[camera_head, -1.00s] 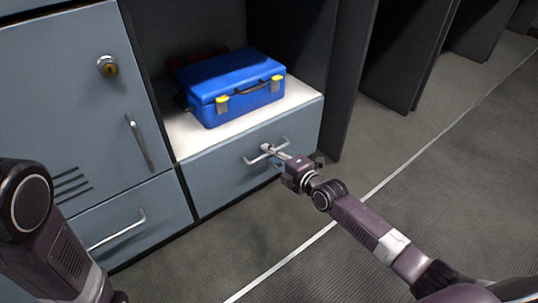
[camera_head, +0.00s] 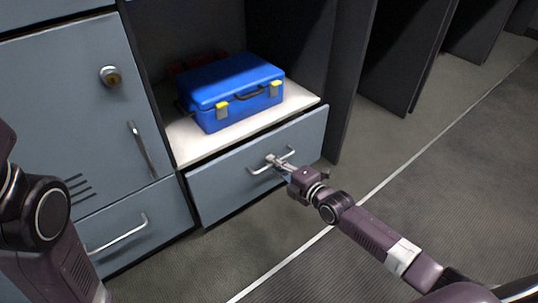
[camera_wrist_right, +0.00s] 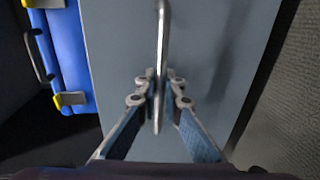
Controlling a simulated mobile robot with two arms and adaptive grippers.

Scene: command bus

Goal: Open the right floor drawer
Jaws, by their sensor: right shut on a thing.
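The right floor drawer (camera_head: 222,184) is a blue-grey front with a metal bar handle (camera_head: 258,170), below the white shelf. It stands slightly out from the cabinet, a little open. My right gripper (camera_head: 274,161) is shut on the handle near its middle. In the right wrist view the handle (camera_wrist_right: 162,40) runs between the two fingers (camera_wrist_right: 158,88), with the drawer front (camera_wrist_right: 115,45) behind it. My left arm shows at the left edge of the head view, but its gripper is out of view.
A blue toolbox (camera_head: 235,92) with yellow latches sits on the white shelf (camera_head: 190,145) above the drawer. Another closed drawer (camera_head: 110,215) is to the left, under a locker door (camera_head: 70,110). Dark panels (camera_head: 410,60) stand at the right. The floor in front (camera_head: 250,250) is clear.

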